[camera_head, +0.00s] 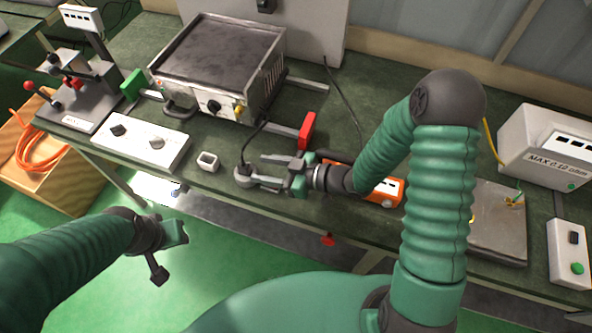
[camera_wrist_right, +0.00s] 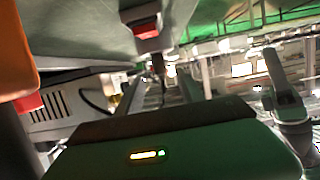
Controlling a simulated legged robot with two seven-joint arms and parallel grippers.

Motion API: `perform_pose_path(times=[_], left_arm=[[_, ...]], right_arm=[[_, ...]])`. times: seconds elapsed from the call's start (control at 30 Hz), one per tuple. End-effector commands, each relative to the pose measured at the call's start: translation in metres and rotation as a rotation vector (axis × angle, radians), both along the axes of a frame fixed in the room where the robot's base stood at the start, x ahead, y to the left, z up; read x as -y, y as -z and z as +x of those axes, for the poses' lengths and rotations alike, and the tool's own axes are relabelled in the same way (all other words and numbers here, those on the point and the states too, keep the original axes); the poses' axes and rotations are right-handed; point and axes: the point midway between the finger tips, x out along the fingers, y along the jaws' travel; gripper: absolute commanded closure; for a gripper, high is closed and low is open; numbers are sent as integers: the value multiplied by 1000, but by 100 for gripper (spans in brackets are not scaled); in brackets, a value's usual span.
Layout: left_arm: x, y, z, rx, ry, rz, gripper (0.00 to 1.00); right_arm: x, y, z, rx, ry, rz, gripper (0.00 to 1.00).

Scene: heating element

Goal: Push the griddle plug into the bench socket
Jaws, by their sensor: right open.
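The griddle (camera_head: 220,62) is a grey box with a dark flat top, at the back left of the bench. A black cord runs from its front corner to a dark plug (camera_head: 243,173) near the bench's front edge. My right gripper (camera_head: 258,171) is open, with its fingers pointing left and their tips at the plug; I cannot tell whether they touch it. A small white square piece with a dark opening (camera_head: 207,161) lies left of the plug; I cannot tell if it is the socket. My left gripper (camera_head: 170,252) hangs in front of the bench, apart from everything.
A white box with black knobs (camera_head: 140,143) is at the left. Red (camera_head: 307,130) and green (camera_head: 133,84) blocks flank the griddle. An orange device (camera_head: 388,191) is partly behind my right arm. A grey plate (camera_head: 498,228) and a white meter (camera_head: 548,145) stand at the right.

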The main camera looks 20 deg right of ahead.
Motion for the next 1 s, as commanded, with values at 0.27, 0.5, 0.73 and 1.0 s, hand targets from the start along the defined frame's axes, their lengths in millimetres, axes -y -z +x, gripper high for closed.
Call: perform_pose_path(times=[0.27,0.5,0.73,1.0], left_arm=[[0,-5,0,0,0,0,64],[0,-6,0,0,0,0,64],[0,-6,0,0,0,0,64],[0,-6,0,0,0,0,64]], right_arm=[[58,-23,-41,-1,4,0,55],[75,-29,-54,-1,-1,1,55],[75,-28,-54,-1,-1,1,55],[75,-28,-54,-1,-1,1,55]])
